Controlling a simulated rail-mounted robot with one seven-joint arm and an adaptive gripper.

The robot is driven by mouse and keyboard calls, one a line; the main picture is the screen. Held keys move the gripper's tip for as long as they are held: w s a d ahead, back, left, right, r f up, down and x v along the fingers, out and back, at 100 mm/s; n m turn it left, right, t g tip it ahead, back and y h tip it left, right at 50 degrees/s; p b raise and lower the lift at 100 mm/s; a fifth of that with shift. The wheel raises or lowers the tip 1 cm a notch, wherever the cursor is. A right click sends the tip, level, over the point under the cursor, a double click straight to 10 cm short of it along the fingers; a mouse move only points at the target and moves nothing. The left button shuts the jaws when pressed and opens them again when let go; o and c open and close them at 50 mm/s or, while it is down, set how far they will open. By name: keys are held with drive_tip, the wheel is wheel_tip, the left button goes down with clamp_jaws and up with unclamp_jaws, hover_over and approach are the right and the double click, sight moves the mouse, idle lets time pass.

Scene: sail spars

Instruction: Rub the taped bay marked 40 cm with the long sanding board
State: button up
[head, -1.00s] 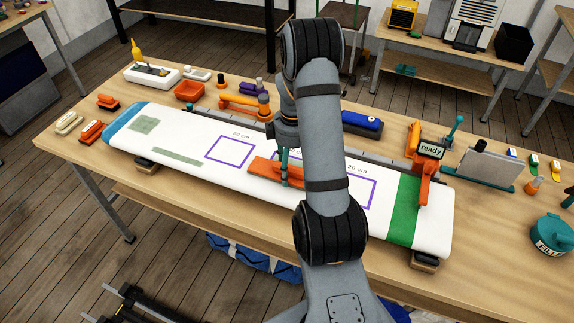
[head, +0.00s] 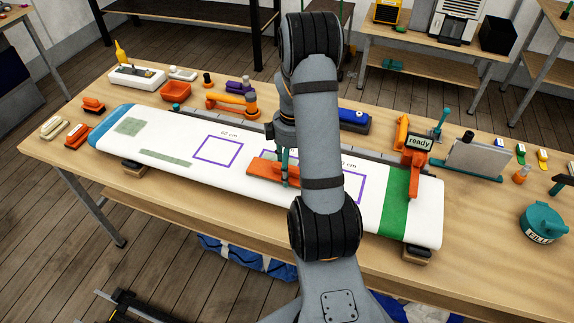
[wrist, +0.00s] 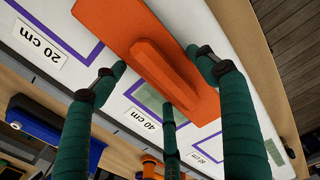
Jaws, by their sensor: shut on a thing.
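The long sanding board (head: 268,172) is orange with a raised handle, and it lies along or just above the white spar (head: 180,166). My gripper (head: 285,180) is shut on it from above; in the wrist view the green fingers (wrist: 163,70) stand around the handle of the board (wrist: 115,22). The bay marked 40 cm is outlined in purple and partly hidden by the board and my arm; its label (wrist: 145,119) and a strip of green (wrist: 150,97) show beside the board. I cannot tell whether the board presses on the surface.
The 60 cm bay (head: 218,149) is left of the board, and the 20 cm label (wrist: 40,42) shows in the wrist view. A "ready" sign (head: 418,142) stands by the green band (head: 397,197). A blue tool (head: 353,118) and orange clamp (head: 232,104) lie behind the spar.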

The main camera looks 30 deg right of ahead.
sight(258, 161)
drive_tip(key=shift+w+a, duration=0.1)
idle(0.3)
drive_tip(key=shift+w+a, duration=0.8)
drive_tip(key=shift+w, duration=0.2)
drive_tip(key=shift+w+a, duration=0.1)
drive_tip(key=shift+w+a+p, duration=0.3)
drive_tip(key=shift+w+a, duration=0.4)
drive_tip(key=shift+w, duration=0.15)
drive_tip(key=shift+w+a, duration=0.1)
drive_tip(key=shift+w+a, duration=0.75)
drive_tip(key=shift+w, duration=0.25)
drive_tip(key=shift+w+a+p, duration=0.45)
drive_tip(key=shift+w+a, duration=0.4)
drive_tip(key=shift+w, duration=0.2)
